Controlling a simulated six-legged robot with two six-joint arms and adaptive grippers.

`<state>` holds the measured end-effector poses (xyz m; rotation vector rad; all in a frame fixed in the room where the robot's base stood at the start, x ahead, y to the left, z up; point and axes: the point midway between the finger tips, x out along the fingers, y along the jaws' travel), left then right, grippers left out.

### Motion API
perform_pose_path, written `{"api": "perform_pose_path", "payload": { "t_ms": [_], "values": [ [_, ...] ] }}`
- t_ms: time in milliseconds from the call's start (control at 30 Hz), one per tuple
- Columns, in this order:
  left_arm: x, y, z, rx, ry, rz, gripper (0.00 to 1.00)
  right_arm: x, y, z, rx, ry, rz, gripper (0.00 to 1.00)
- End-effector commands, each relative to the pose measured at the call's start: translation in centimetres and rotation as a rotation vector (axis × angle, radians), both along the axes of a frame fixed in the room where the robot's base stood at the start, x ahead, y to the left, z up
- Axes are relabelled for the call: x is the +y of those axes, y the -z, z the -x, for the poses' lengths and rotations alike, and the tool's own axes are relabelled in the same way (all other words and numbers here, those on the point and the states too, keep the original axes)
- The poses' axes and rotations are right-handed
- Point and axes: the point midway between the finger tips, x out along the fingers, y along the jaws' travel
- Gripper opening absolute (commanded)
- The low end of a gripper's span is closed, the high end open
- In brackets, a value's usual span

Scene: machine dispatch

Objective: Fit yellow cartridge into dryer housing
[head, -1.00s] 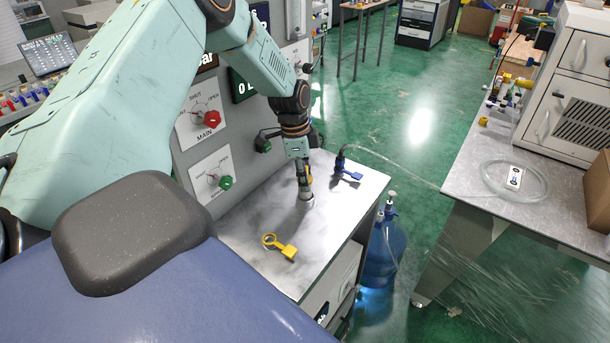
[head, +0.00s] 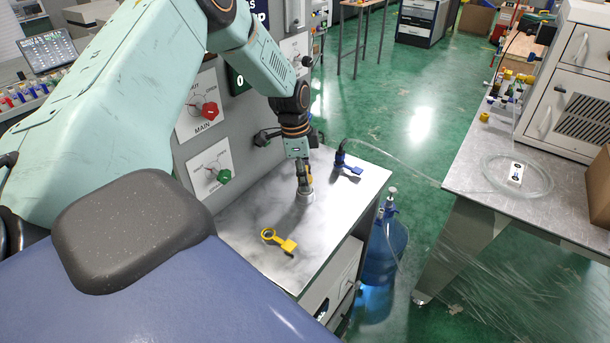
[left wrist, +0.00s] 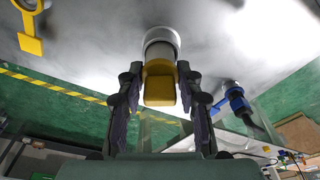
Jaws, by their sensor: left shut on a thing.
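My left gripper (head: 304,181) points down over the grey worktop, shut on the yellow cartridge (left wrist: 160,88). In the left wrist view the cartridge's yellow block sits between the two dark fingers (left wrist: 160,110). Its grey round body meets a white round collar (left wrist: 161,36) on the worktop, which I take for the dryer housing. The collar also shows under the gripper in the head view (head: 306,199). The cartridge looks upright and in line with the collar. I cannot tell how deep it sits. My right gripper is not in view.
A yellow ring with a tab (head: 287,245) lies near the worktop's front. A blue fitting with a tab and clear hose (head: 341,160) is behind right. A panel with red (head: 210,110) and green (head: 224,177) knobs stands left. A blue bottle (head: 386,250) stands beside the cabinet.

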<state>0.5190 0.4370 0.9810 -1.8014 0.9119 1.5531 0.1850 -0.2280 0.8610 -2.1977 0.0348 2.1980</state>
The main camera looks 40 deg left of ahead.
Motion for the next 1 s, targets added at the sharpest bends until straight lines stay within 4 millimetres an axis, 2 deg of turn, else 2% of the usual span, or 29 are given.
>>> {"api": "perform_pose_path", "payload": {
  "t_ms": [767,800,1000],
  "values": [
    [0.0,1.2,0.1,0.002,0.0,0.0,0.0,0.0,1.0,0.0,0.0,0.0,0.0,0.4],
    [0.0,1.3,0.1,0.003,0.0,0.001,0.38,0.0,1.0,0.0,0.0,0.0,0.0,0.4],
    [0.0,1.2,0.1,0.002,0.0,0.001,0.55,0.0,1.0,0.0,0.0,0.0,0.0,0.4]
  ]
}}
